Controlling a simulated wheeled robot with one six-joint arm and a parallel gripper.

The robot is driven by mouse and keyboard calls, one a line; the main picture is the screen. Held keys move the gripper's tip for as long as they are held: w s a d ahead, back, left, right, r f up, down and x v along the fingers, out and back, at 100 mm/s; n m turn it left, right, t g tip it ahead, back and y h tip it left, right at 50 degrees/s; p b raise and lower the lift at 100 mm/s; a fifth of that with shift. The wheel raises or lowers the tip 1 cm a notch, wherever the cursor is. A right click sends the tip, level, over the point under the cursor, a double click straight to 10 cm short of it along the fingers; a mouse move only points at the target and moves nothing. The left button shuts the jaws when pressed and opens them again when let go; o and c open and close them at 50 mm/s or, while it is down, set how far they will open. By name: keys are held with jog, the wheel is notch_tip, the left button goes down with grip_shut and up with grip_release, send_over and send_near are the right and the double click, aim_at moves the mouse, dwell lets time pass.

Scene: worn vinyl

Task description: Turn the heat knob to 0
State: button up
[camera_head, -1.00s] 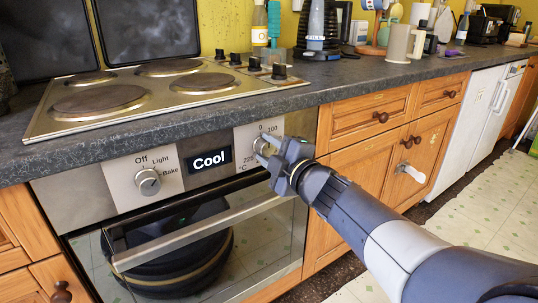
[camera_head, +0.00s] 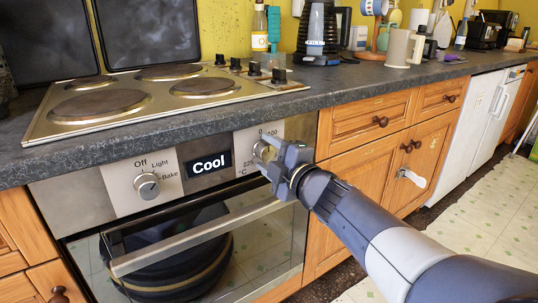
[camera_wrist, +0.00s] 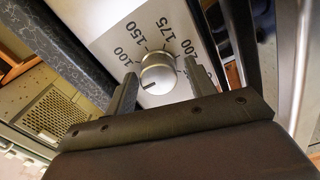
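The heat knob (camera_wrist: 158,76) is a round silver knob on the oven's front panel. In the wrist view its dark mark points to the lower left, and the labels 100, 150, 175 and 200 show around its upper side. The 0 label is not visible there; in the head view it shows above the knob (camera_head: 261,150). My gripper (camera_wrist: 160,68) is open, with one finger on each side of the knob and a small gap visible on both sides. In the head view my gripper (camera_head: 268,158) partly covers the knob and its scale.
The mode knob (camera_head: 147,185) is at the left of the panel. The oven door handle (camera_head: 200,236) runs below my gripper. The dark worktop (camera_head: 150,133) edge overhangs above the panel, with the hob (camera_head: 220,98) on it.

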jog(key=shift+o, duration=0.4)
jog(key=shift+r, duration=0.1)
jog(key=shift+s+d, duration=0.25)
jog(key=shift+s, duration=0.1)
jog(key=p+v, duration=0.4)
jog(key=v, duration=0.6)
jog(key=b+x, duration=0.4)
jog(key=x, duration=0.7)
